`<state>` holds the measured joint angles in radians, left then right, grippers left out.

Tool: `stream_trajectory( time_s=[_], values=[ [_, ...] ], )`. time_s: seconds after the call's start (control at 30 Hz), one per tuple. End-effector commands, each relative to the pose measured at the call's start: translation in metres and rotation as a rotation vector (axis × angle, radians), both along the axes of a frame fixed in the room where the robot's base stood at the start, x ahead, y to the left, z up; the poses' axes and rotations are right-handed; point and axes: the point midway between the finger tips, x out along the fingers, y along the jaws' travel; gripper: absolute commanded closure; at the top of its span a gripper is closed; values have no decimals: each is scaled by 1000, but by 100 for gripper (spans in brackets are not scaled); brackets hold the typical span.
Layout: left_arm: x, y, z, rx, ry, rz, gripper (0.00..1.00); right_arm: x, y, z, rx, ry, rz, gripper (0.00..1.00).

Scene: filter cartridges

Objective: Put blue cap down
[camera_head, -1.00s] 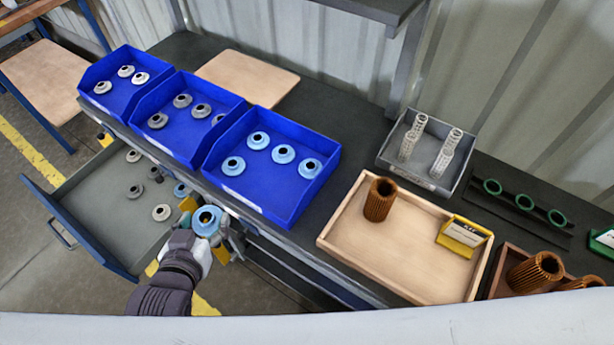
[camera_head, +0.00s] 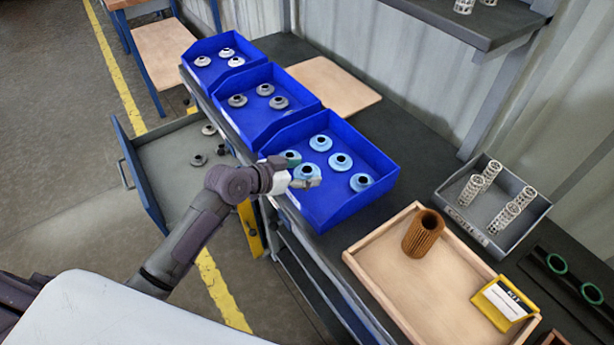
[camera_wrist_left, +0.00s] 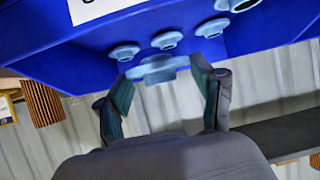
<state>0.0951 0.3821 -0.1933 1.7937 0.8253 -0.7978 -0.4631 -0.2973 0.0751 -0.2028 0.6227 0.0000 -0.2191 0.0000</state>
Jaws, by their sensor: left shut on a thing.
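My left gripper (camera_head: 302,171) is shut on a light blue cap (camera_wrist_left: 158,69), held between its two teal-padded fingers in the left wrist view. In the head view it is over the near-left part of the front blue bin (camera_head: 383,191), and its fingers partly cover the held cap. Several other light blue caps, such as one in the middle (camera_head: 340,162), lie in that bin. In the wrist view, the bin caps show just beyond the held cap. I cannot tell whether the held cap touches the bin floor. My right gripper is not in view.
Two more blue bins (camera_head: 310,112) with grey caps stand behind. An open drawer (camera_head: 150,183) with a few caps is at the left. A wooden tray (camera_head: 400,292) with a brown filter (camera_head: 423,232) and a grey bin (camera_head: 520,228) with white cores stand at the right.

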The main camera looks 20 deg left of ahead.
Motion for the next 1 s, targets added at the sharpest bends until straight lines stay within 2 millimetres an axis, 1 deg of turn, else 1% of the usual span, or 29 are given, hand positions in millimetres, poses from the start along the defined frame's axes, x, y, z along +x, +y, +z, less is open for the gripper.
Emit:
stream_trajectory(
  time_s=[0.03,0.1,0.23,0.33,0.5,0.57,0.83,0.97,1.0],
  values=[
    [10,1,-5,-2,2,1,54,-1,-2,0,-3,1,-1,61],
    [20,2,-12,-2,2,1,54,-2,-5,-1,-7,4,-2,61],
    [30,3,-18,-1,1,0,54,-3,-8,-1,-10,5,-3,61],
    [31,3,-27,-3,4,0,54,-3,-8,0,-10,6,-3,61],
    [31,3,-52,-2,4,2,54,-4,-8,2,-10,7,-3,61],
    [31,3,-57,-2,2,1,54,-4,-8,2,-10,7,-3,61],
    [31,4,-60,-1,1,0,54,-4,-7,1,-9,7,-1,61],
    [31,4,-64,1,1,1,54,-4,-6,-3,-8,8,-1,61],
    [31,4,-62,0,1,1,26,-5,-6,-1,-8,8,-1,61]
  ],
)
